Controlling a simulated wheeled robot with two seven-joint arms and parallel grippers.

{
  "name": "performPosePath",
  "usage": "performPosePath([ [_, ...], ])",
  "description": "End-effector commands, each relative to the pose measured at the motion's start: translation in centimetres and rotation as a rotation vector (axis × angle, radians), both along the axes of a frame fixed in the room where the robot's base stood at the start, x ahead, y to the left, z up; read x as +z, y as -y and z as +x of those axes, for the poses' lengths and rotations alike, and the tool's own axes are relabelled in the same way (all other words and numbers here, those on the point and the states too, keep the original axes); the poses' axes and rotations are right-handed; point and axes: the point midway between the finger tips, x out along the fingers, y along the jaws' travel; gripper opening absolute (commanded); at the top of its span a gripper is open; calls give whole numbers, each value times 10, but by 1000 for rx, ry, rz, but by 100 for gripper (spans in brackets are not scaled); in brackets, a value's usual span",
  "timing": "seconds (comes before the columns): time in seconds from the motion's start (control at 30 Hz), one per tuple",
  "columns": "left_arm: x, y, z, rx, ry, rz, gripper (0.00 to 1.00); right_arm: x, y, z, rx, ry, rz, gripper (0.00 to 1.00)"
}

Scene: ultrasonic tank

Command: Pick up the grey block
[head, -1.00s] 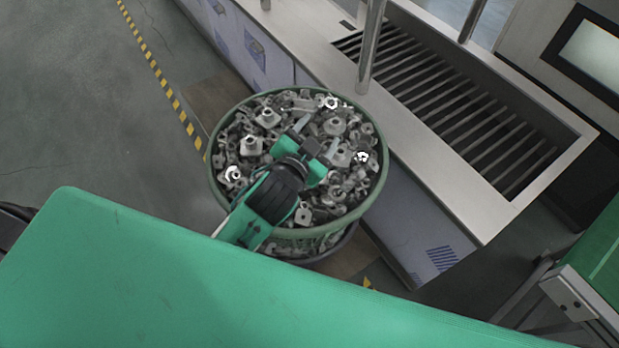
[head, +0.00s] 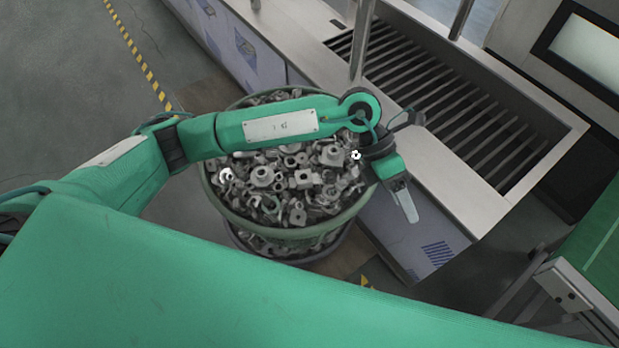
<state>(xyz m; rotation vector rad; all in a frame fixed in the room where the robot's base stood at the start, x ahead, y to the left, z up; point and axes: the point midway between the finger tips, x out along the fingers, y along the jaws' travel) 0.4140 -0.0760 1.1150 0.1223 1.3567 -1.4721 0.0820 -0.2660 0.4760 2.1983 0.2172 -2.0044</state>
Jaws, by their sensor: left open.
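Many grey metal parts (head: 262,177) fill a green round basket (head: 285,233). Several are blocky, such as a squarish grey piece (head: 332,154) and another (head: 303,179); I cannot tell which one is the grey block. My left arm reaches across the basket from the left and hides its far part. My left gripper (head: 403,195) is at the basket's right rim, beside the front of the tank counter. It is open, one pale finger shows pointing down, and I see nothing held in it. My right gripper is not in view.
The counter (head: 470,215) with a slatted tank opening (head: 440,95) stands to the right, with upright metal posts (head: 362,40) on it. A screen (head: 590,50) is at the top right. Open floor (head: 60,90) with yellow-black tape lies on the left.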

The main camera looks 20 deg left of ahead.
Motion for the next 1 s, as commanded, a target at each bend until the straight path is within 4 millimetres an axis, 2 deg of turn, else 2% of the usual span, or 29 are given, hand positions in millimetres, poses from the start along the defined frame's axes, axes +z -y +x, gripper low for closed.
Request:
performPosePath([
  [0.03, -13, -24, 17, -34, 69, 142, 64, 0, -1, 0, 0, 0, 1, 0],
  [0.1, -26, -59, 40, -71, 148, 333, 64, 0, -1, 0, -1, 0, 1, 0],
  [0.17, -31, -89, 58, -90, 201, 483, 64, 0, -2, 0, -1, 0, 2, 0],
  [0.2, -31, -107, 70, -96, 232, 574, 64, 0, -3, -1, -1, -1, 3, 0],
  [0.3, -27, -145, 93, -102, 286, 759, 64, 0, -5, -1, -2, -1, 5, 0],
  [0.4, -20, -169, 107, -100, 316, 876, 64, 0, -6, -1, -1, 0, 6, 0],
  [0.57, -23, -186, 112, -96, 326, 945, 64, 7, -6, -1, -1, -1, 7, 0],
  [0.8, -65, -198, 104, -98, 325, 944, 64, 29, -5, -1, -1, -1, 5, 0],
  [1.0, -92, -204, 101, -98, 328, 941, 64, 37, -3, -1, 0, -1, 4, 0],
])
